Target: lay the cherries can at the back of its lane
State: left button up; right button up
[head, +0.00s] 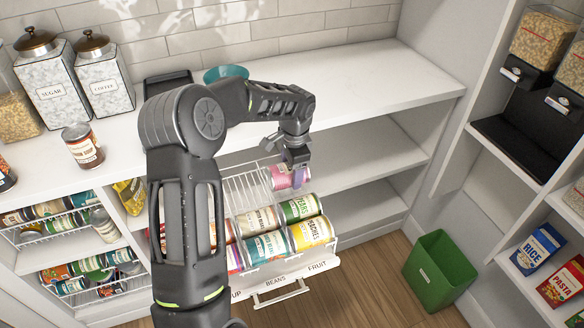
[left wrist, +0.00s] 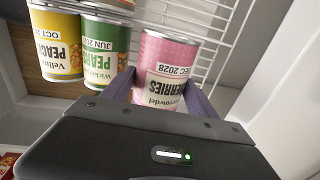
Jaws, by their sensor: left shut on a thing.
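The pink cherries can (head: 281,178) is between the fingers of my left gripper (head: 297,160), at the back of the fruit lane. In the left wrist view the fingers (left wrist: 162,92) are shut on the cherries can (left wrist: 166,68), with the wire rack behind it. The can lies on its side; whether it touches the wires is unclear. The green pears can (head: 299,208) and yellow peaches can (head: 312,232) lie in front of it in the same lane of the pull-out wire rack (head: 245,188). My right gripper is not in view.
Bean cans (head: 258,221) lie in the lane to the left. The shelf wall (left wrist: 295,70) is close to the gripper in the left wrist view. A loose can (head: 83,146) stands on the white counter (head: 350,75). A green bin (head: 439,270) stands on the floor at right.

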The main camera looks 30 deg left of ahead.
pick_arm(q)
jog(key=shift+w+a+f+b, duration=0.1)
jog(key=shift+f+b, duration=0.45)
jog(key=shift+f, duration=0.5)
jog(key=shift+w+a+f+b, duration=0.1)
jog(key=shift+f+b, duration=0.4)
jog(key=shift+f, duration=0.5)
jog(key=o, duration=1.7)
jog(key=shift+o, duration=2.2)
jog(key=shift+s+f, duration=0.1)
